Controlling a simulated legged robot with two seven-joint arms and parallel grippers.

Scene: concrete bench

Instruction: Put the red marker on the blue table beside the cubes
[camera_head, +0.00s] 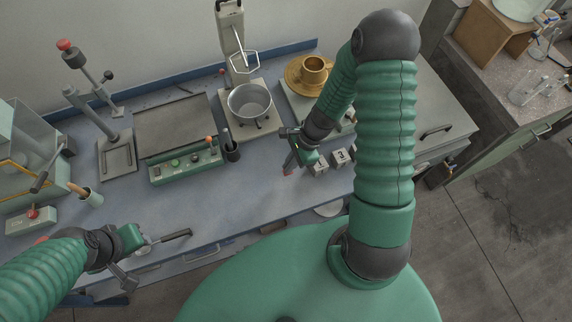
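The pale cubes (330,161) with dark numerals stand on the blue table (245,190), right of my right gripper. My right gripper (290,165) points down to the left, just left of the cubes and low over the table. A small red piece (287,172), likely the red marker, shows at its fingertips. The rest of it is hidden or too small to make out, and I cannot tell if the fingers grip it. My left gripper (146,245) is at the table's front left, beside a dark-handled tool (175,236); its finger opening is unclear.
A steel pot (250,101) on a stand, a black cup (232,151) and a green control box (186,165) stand behind. The table's front middle is clear.

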